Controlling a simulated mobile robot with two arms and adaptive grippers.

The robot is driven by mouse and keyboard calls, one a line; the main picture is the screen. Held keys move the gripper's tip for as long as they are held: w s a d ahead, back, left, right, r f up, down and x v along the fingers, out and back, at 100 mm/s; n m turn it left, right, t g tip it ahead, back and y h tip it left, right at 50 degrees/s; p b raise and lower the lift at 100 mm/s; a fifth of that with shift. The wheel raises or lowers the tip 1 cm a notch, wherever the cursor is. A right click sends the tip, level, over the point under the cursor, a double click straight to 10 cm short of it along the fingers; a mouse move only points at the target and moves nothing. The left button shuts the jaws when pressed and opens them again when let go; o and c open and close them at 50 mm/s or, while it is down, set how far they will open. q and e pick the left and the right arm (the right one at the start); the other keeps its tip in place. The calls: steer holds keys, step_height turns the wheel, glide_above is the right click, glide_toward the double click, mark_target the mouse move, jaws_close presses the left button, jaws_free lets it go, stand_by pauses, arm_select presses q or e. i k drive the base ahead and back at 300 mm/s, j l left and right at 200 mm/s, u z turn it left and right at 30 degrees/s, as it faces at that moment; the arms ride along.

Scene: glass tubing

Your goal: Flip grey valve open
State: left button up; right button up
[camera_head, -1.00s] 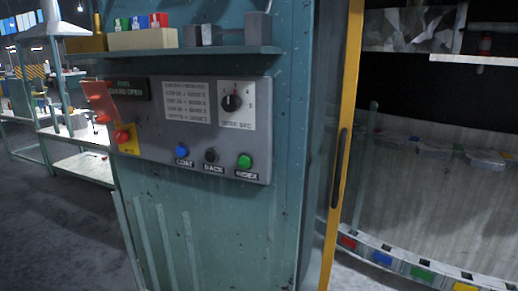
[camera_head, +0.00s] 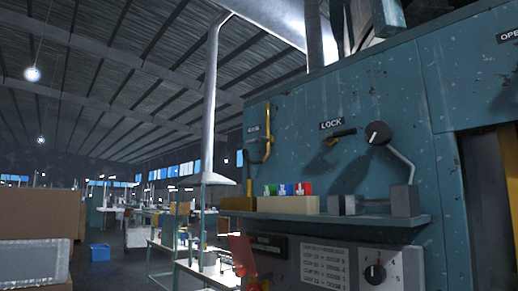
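A round dark knob with a grey bent lever (camera_head: 401,160) is on the upper teal panel at the right. The lever slants down to the right from the knob. A short dark handle (camera_head: 338,135) lies nearly level under the LOCK label. A yellow pipe (camera_head: 267,135) with a small fitting is mounted at the panel's left, beside a small label too small to read surely. I cannot tell which of these is the grey valve, or whether it is open. Neither gripper is in view.
A shelf (camera_head: 330,217) juts out below with a tan block (camera_head: 288,205) holding green, blue and red pieces, and grey blocks (camera_head: 405,200). A control panel (camera_head: 340,265) is under it. Cardboard boxes (camera_head: 35,213) stand at the left, with open floor between.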

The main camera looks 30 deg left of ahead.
mark_target(264, 139)
steer(key=i+j+z, duration=0.1)
steer(key=j+z, duration=0.9)
steer(key=j, duration=0.65)
steer(key=k+j+z, duration=0.1)
steer(key=j, duration=1.15)
steer(key=k+j+z, duration=0.1)
steer(key=j, duration=0.55)
